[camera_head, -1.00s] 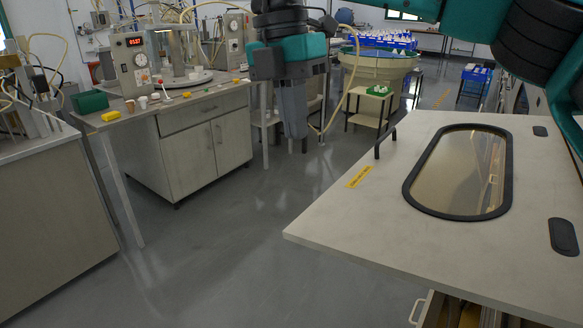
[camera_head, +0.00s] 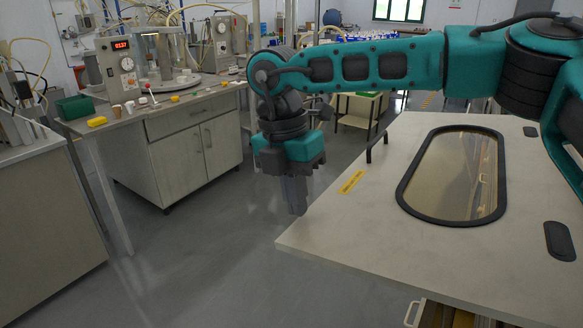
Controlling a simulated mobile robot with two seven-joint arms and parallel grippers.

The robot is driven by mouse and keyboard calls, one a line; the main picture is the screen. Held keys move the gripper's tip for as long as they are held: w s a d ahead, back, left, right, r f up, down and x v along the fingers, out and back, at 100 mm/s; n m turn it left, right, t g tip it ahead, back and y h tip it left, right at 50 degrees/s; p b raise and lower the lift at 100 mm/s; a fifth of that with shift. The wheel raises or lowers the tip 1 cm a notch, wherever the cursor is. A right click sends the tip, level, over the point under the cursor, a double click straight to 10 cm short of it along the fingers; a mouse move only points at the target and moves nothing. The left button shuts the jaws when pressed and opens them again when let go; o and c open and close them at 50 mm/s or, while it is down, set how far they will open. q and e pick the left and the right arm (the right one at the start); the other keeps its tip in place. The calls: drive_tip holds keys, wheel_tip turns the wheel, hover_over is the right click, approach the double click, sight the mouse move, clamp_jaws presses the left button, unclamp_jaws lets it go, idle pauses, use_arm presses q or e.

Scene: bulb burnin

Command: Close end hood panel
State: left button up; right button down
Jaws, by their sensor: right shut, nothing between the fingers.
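The end hood panel (camera_head: 330,232) is a large pale board at the right, with an oval dark-rimmed window (camera_head: 455,175), a yellow label (camera_head: 351,182) and a dark bar handle (camera_head: 377,147) near its left edge. It lies out roughly flat toward the left, like a raised or swung-out lid. My right gripper (camera_head: 298,212) points down just left of the panel's left edge, its fingers together and empty. It looks apart from the panel and the handle, though the depth gap is hard to judge. My left gripper is not in view.
A grey cabinet bench (camera_head: 180,160) with gauges, a green box (camera_head: 74,106) and small parts stands at the left. Another bench (camera_head: 50,220) is at the lower left. Open grey floor (camera_head: 205,250) lies between. A white handle (camera_head: 411,314) shows below the panel.

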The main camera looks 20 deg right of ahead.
drive_tip(key=shift+s+f, duration=0.1)
drive_tip(key=shift+f, duration=0.4)
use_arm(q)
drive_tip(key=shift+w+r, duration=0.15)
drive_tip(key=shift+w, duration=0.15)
